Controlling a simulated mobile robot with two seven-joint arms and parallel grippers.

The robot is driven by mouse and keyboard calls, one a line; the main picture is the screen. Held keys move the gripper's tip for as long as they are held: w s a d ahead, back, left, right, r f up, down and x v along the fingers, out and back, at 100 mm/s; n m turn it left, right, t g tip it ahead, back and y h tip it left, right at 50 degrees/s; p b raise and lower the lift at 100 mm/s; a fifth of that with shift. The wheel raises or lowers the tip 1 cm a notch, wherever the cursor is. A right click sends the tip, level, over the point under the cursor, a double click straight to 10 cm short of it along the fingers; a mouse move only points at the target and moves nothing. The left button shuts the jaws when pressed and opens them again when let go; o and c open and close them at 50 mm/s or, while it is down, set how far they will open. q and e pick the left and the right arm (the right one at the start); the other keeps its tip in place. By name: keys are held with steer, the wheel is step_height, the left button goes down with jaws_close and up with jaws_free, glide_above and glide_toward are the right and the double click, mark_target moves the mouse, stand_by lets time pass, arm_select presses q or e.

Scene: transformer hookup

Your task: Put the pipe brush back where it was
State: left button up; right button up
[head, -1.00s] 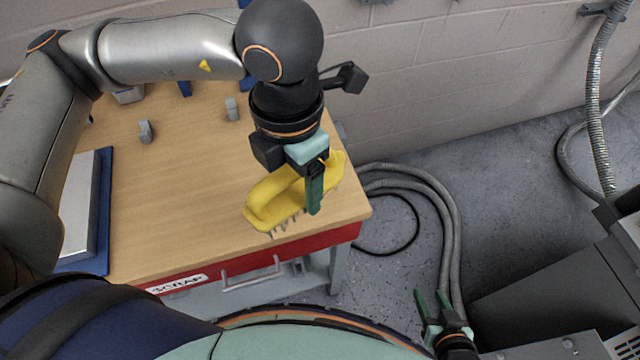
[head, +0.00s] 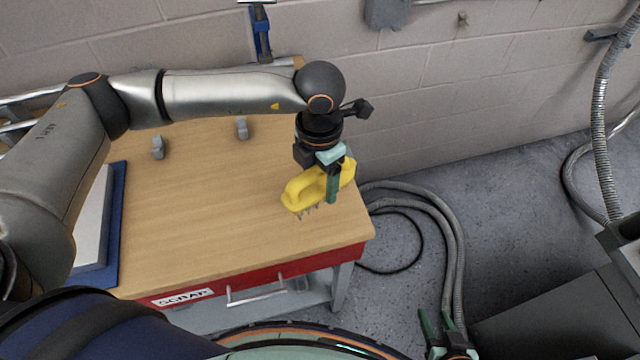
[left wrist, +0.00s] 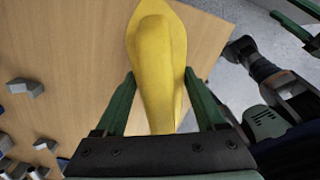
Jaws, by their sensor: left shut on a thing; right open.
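The pipe brush is a yellow brush (head: 306,191) with a looped handle and bristles on its underside. My left gripper (head: 333,185) is shut on its handle, and the brush hangs above the right part of the wooden bench top, with the bristles facing down. In the left wrist view the yellow handle (left wrist: 156,65) lies between the green fingers of my left gripper (left wrist: 157,100). My right gripper (head: 440,328) is open and empty at the bottom of the head view, low beside the bench.
The wooden bench (head: 210,215) has a red front with a drawer labelled SCRAP. Two small grey holders (head: 157,147) stand toward its back. A blue-edged tray (head: 118,215) lies at the left. Grey hoses (head: 445,225) run over the floor at right. The bench middle is clear.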

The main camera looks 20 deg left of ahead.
mark_target(320, 183)
arm_select(q)
steer(key=shift+w+f, duration=0.3)
steer(key=shift+f, duration=1.6)
steer(key=shift+f, duration=0.15)
steer(key=o, duration=1.3)
step_height(320, 183, up, 12)
steer(key=shift+r+b, duration=0.2)
steer(key=shift+b, duration=0.15)
